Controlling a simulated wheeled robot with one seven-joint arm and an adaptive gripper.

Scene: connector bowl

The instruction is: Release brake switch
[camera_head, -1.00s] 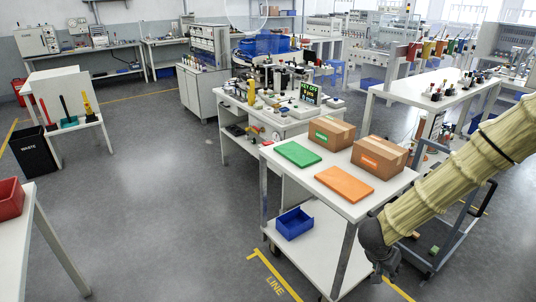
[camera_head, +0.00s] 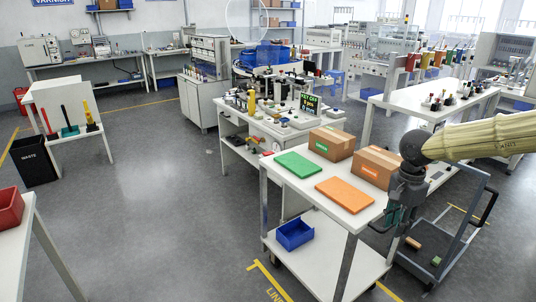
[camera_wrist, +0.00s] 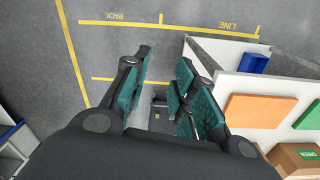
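My gripper (camera_head: 390,220) points down at the right, beside the white table's right side and partly in front of the grey trolley (camera_head: 464,232). In the wrist view its teal-padded fingers (camera_wrist: 165,62) stand wide apart with nothing held between them. The trolley has a dark deck, a tubular frame and a dark handle. A small part of a dark object (camera_wrist: 158,112) shows between the fingers in the wrist view. I cannot make out a brake switch in either view.
A white table (camera_head: 300,184) holds a green panel (camera_head: 298,164), an orange panel (camera_head: 344,194) and two cartons (camera_head: 331,138). A blue bin (camera_head: 294,234) sits on its lower shelf. Small blocks (camera_head: 413,243) lie on the trolley. Open floor (camera_head: 180,220) lies to the left.

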